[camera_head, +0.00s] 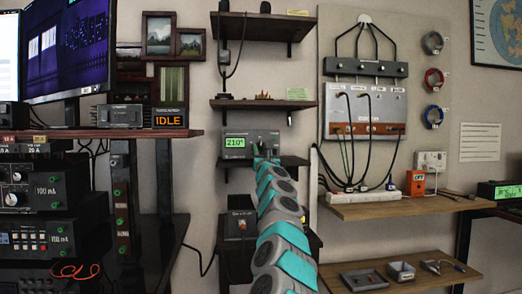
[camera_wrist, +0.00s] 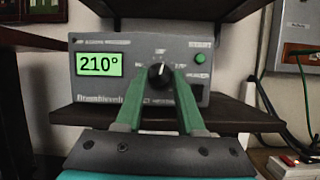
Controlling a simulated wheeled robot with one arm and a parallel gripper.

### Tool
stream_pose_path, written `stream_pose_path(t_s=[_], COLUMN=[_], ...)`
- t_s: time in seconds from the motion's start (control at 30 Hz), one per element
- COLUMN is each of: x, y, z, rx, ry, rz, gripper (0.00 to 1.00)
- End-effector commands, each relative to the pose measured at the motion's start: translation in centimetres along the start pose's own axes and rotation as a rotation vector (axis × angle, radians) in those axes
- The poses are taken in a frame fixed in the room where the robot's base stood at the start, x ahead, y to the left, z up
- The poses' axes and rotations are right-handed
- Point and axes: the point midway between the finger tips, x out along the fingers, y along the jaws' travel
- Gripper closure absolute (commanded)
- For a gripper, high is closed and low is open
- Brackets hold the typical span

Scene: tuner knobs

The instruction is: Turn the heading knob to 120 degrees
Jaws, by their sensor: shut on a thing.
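The tuner box is a grey unit (camera_wrist: 120,48) on a dark shelf, with a green lit display (camera_wrist: 99,64) reading 210°. The heading knob (camera_wrist: 158,67) is dark, on the right half of its front panel, with a light pointer mark near its top. My gripper (camera_wrist: 160,80) has its two green fingers on either side of the knob, shut on it. In the head view the box (camera_head: 262,135) and its 210° display (camera_head: 235,142) show beyond my arm, which hides the knob and the fingertips.
A dark shelf (camera_wrist: 232,118) lies under the box, and another shelf (camera_wrist: 180,8) hangs close above it. To the right, a panel with cables (camera_head: 366,100) and a wooden shelf (camera_head: 400,207) with a power strip stand near my arm.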

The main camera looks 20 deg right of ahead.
Motion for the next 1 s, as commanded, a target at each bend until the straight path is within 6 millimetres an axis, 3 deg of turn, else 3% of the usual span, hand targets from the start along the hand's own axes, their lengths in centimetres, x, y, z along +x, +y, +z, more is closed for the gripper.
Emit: stream_pose_path(t_s=[1.0], x=[0.26], y=[-0.72], z=[0.68], rx=[-0.818], ry=[0.041], rz=[0.331], gripper=[1.00])
